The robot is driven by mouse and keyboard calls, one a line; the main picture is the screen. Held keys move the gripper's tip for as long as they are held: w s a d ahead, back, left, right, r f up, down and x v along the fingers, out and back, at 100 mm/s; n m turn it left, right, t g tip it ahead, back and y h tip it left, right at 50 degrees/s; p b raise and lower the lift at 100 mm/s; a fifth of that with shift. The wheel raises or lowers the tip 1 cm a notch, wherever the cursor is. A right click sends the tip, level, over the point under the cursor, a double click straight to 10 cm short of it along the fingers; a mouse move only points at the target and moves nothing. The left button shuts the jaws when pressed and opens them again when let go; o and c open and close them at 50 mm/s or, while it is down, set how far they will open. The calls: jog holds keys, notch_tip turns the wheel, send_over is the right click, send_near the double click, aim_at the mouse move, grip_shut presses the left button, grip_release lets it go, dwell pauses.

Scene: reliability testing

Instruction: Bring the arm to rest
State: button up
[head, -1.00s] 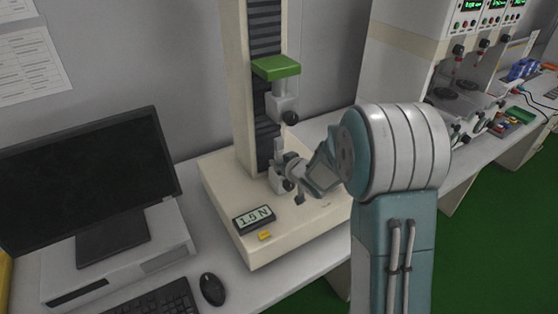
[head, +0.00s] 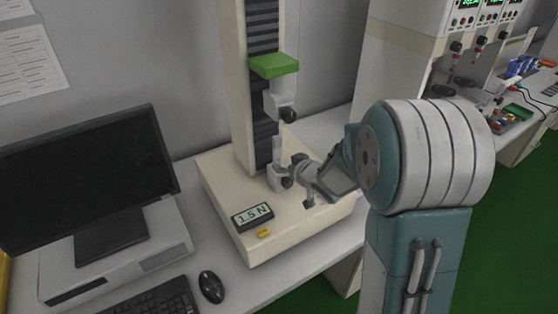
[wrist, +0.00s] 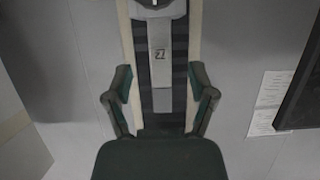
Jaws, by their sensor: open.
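My gripper (wrist: 160,84) is open in the wrist view, with one dark green finger on each side and nothing gripped. A pale flat strip (wrist: 160,60) with a dark mark shows between the fingers and apart from both; its depth relative to the fingertips is unclear. In the head view the strip (head: 278,150) stands upright from the lower clamp (head: 277,181) of the test machine (head: 237,190). My arm is bent in front of the machine, with its wrist end to the right of the lower clamp; the fingers are hard to make out there.
A green-topped upper clamp (head: 275,66) hangs above the strip. A display (head: 252,216) and a yellow button (head: 263,233) are on the machine's base. A monitor (head: 85,180), keyboard (head: 150,298) and mouse (head: 211,287) are at left. More equipment (head: 475,60) stands at back right.

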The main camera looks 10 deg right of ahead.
jog(key=v, duration=0.7)
jog(key=s+d+r+m+g+h, duration=0.2)
jog(key=s+r+m+h, duration=0.1)
jog(key=s+r+h, duration=0.45)
jog(key=s+a+g+y, duration=0.1)
jog(key=s+a+g, duration=0.1)
jog(key=s, duration=0.7)
jog(key=s+a+r+g+y, duration=0.1)
jog(key=s+a+g+y, duration=0.1)
jog(key=s, duration=0.7)
jog(key=shift+s+a+r+m+g, duration=0.2)
jog(key=shift+a+m+g, duration=0.1)
jog(key=shift+a+g, duration=0.4)
jog(key=shift+a, duration=0.1)
dwell(0.9)
